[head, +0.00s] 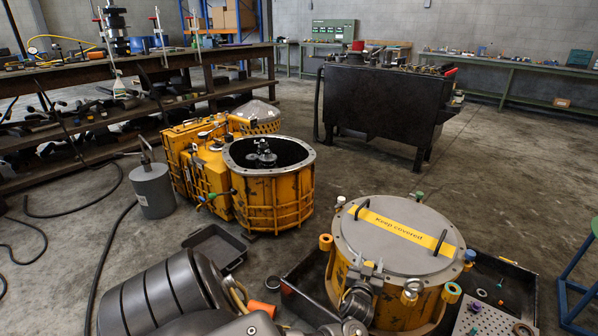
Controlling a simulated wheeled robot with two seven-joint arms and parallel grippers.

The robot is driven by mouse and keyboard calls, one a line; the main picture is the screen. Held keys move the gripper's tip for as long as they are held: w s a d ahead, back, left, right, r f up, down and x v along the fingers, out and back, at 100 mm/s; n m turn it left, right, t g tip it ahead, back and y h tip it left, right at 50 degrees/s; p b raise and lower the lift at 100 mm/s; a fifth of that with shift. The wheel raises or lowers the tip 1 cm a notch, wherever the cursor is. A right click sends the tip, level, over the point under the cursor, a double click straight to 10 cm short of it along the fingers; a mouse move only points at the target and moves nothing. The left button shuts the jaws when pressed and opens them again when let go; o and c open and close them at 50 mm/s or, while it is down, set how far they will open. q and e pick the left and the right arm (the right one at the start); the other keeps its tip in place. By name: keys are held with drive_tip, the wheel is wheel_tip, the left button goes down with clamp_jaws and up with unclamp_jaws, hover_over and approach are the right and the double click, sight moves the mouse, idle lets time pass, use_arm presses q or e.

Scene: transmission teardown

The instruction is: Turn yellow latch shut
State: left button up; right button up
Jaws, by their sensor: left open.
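A yellow housing (400,306) with a round grey lid (385,251) stands at the lower right. A yellow strip (405,223) marked "Keep covered" and two black handles are on the lid. My left gripper (366,268) is open at the housing's front left rim, just left of that fitting. Whether it touches anything is unclear. My right gripper is not in view.
The housing stands in a dark tray (515,278) with small parts and a perforated plate (486,321). An open yellow casing (275,195), a grey can (153,188) and a small black tray (215,246) are to the left. A blue frame (577,285) stands at the right edge.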

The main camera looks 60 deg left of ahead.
use_arm(q)
drive_tip(key=m+t+h, duration=0.1)
drive_tip(key=m+h, duration=0.1)
drive_tip(key=h, duration=0.1)
drive_tip(key=shift+t, duration=0.4)
drive_tip(key=m+h, duration=0.1)
drive_tip(key=m+t+h+b, duration=0.1)
drive_tip(key=h, duration=0.1)
drive_tip(key=shift+w+d+f, duration=0.1)
drive_tip(key=shift+d+f, duration=0.05)
drive_tip(key=m+h+b, duration=0.1)
drive_tip(key=h, duration=0.1)
drive_tip(key=m+h+b, duration=0.1)
drive_tip(key=h, duration=0.1)
drive_tip(key=m+h+b, duration=0.1)
drive_tip(key=shift+d+f+m+t+h, duration=0.1)
drive_tip(key=shift+d+m+t+h, duration=0.2)
drive_tip(key=shift+m+h, duration=0.1)
drive_tip(key=shift+w+d+m+h+b, duration=0.1)
drive_tip(key=shift+m+h+b, duration=0.25)
drive_tip(key=shift+m+h, duration=0.25)
drive_tip(key=s+a+p, duration=0.1)
drive_tip(key=s+p, duration=0.3)
drive_tip(key=s, duration=0.7)
drive_tip(key=s+d+f+g+y+p, duration=0.2)
drive_tip(key=s+f+g+y+p, duration=0.3)
drive_tip(key=s+f+g+p, duration=0.4)
drive_tip(key=shift+s+d+f+n+g+p, duration=0.15)
drive_tip(key=shift+s+f+n+g+p, duration=0.2)
drive_tip(key=shift+s+f+p, duration=3.55)
